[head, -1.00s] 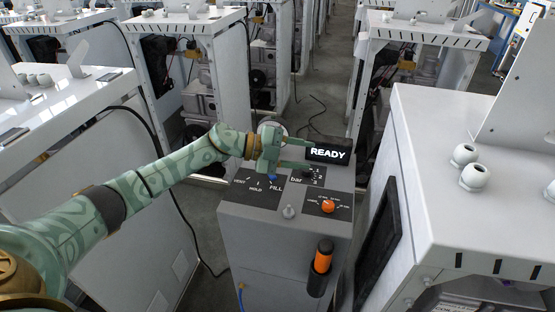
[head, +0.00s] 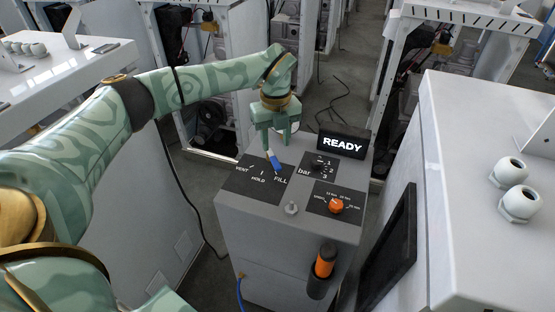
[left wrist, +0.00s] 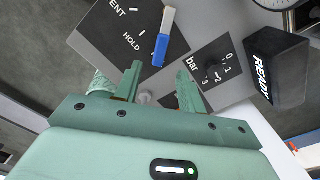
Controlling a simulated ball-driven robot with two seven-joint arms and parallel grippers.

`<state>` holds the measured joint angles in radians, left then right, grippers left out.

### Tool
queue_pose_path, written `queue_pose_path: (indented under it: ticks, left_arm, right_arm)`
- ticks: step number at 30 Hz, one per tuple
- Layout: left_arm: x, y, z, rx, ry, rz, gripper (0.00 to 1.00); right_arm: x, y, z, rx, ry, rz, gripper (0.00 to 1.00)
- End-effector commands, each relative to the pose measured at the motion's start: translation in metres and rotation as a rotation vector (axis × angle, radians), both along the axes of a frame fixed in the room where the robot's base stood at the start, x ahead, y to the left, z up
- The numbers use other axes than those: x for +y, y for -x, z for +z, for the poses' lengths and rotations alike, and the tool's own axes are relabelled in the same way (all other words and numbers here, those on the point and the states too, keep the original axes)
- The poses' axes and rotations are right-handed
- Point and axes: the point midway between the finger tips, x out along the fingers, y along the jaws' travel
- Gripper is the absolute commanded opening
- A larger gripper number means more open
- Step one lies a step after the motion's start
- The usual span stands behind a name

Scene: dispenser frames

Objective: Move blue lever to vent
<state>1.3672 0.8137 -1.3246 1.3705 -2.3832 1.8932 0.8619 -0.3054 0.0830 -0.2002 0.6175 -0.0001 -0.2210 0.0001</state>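The blue lever (head: 276,161) stands on a black panel (head: 250,184) marked VENT, HOLD and FILL, on top of the grey dispenser cabinet. It is at the FILL side of the panel. In the left wrist view the lever (left wrist: 161,48) shows a blue part and a pale part, just beyond my fingertips. My left gripper (head: 274,144) points down right above the lever. In the left wrist view its two fingers (left wrist: 159,68) are apart, with nothing gripped between them. Whether the fingertips touch the lever I cannot tell. My right gripper is out of view.
A black display reading READY (head: 343,143) stands behind the panel. A black bar selector (head: 318,167), an orange knob (head: 336,206) and a small metal fitting (head: 291,208) share the cabinet top. An orange-handled item (head: 325,261) hangs on the front. White machines flank the cabinet.

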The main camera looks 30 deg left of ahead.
Motion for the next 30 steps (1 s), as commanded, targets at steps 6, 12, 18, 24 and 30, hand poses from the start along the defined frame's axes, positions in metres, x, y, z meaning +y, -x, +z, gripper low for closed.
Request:
queue_pose_path:
  ticks: [6,12,18,24,30]
  left_arm:
    - [-0.001,0.000,-0.048,0.003,0.001,-0.001,0.40]
    - [0.000,0.000,-0.064,0.000,0.002,-0.001,0.40]
    - [0.000,0.000,-0.065,-0.002,0.002,-0.002,0.40]
    - [0.000,0.000,-0.065,-0.001,0.002,-0.002,0.12]
    - [0.000,0.000,-0.065,-0.001,0.002,-0.002,0.00]
  right_arm:
    - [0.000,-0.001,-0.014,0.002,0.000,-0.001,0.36]
    - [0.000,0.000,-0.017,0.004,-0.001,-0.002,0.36]
    - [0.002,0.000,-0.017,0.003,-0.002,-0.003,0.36]
    - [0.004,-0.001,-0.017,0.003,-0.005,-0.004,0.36]
    - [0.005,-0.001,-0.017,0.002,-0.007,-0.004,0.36]
